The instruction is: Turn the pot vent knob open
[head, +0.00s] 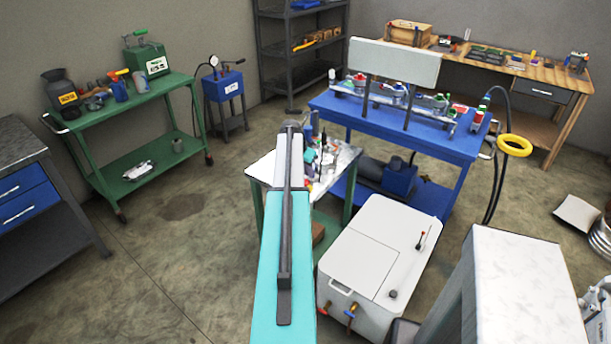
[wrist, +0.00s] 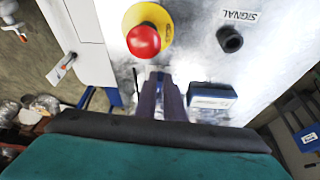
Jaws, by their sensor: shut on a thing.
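My gripper (wrist: 163,78) shows in the wrist view, its dark fingers nearly together and pointing at a pale metal panel (wrist: 200,60). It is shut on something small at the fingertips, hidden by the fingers. I cannot make out a pot vent knob clearly in either view. A thin dark piece (wrist: 136,80) stands just left of the fingers. In the head view my own teal arm covers the gripper and part of the small pale-topped table (head: 261,168) behind it.
In the wrist view, a red mushroom button (wrist: 144,41) on a yellow base is close above the fingers. A blue box (wrist: 212,96) is close on the right, and a black SIGNAL knob (wrist: 230,39) at upper right. A white chest (head: 375,265) stands right of my arm in the head view.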

